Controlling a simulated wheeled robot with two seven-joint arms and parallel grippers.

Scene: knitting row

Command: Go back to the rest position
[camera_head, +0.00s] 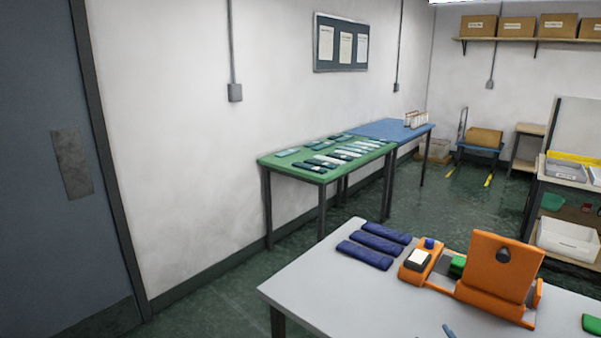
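Neither of my grippers shows in the head view. A light grey table (318,287) stands in front of me at the lower right. On it is an orange fixture (492,271) with an upright plate that has a dark hole. A smaller orange block (410,274) with a white pad and a blue knob sits at its left. A green part (457,265) lies between them. Several dark blue strips (365,255) lie side by side at the table's far left. A small blue piece (449,331) is cut off by the bottom edge; I cannot tell what it is.
A green-topped table (268,161) with several strips and a blue-topped table (385,128) stand along the wall. A grey door (45,220) is at the left. A shelf unit (540,195) with bins stands at the right. The floor between the tables is clear.

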